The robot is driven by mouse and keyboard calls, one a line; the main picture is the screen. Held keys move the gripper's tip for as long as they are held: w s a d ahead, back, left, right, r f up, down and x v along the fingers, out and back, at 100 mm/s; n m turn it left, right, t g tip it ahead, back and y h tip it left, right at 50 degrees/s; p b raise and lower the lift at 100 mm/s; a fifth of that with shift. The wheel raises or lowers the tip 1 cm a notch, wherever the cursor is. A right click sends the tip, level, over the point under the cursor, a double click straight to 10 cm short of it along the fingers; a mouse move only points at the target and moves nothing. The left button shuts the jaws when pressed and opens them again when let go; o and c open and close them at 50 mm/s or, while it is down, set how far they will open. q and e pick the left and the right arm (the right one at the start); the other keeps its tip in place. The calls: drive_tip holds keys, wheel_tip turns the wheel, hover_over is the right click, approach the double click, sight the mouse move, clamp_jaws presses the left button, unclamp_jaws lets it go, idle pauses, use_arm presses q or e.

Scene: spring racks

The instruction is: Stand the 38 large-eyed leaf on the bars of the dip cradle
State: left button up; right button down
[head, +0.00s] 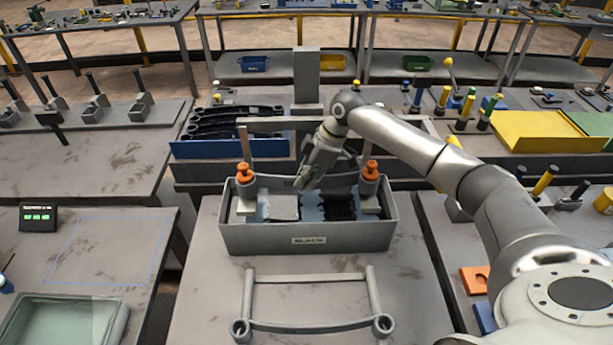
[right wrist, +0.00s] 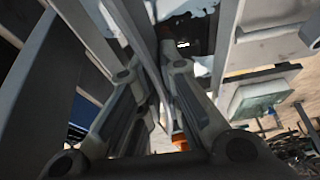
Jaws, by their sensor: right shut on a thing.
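My right gripper (head: 306,177) is over the grey bin labelled BLACK, shut on a grey curved leaf (head: 333,181). The leaf spans between two orange-topped posts (head: 244,178). In the right wrist view, a thin grey strip (right wrist: 152,60) runs between my fingers. The grey bin (head: 308,238) has a grey block and dark pieces inside. My left gripper is out of view.
A blue-fronted tray (head: 228,149) with several dark leaves stands behind the bin. A grey upright block (head: 306,75) rises behind. Yellow (head: 535,132) and green panels lie at the right. A glass tray (head: 62,322) is at the lower left. The left tables have bare room.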

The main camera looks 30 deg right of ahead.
drive_tip(key=shift+w+f, duration=0.1)
drive_tip(key=shift+f, duration=0.05)
idle(0.9)
drive_tip(key=c, duration=1.5)
unclamp_jaws()
drive_tip(key=shift+s, duration=0.2)
drive_tip(key=shift+o, duration=0.6)
drive_tip(key=shift+s+f, duration=0.1)
drive_tip(key=shift+f, duration=0.25)
drive_tip(key=o, duration=0.3)
drive_tip(key=shift+r, duration=0.15)
drive_tip(key=shift+r, duration=0.15)
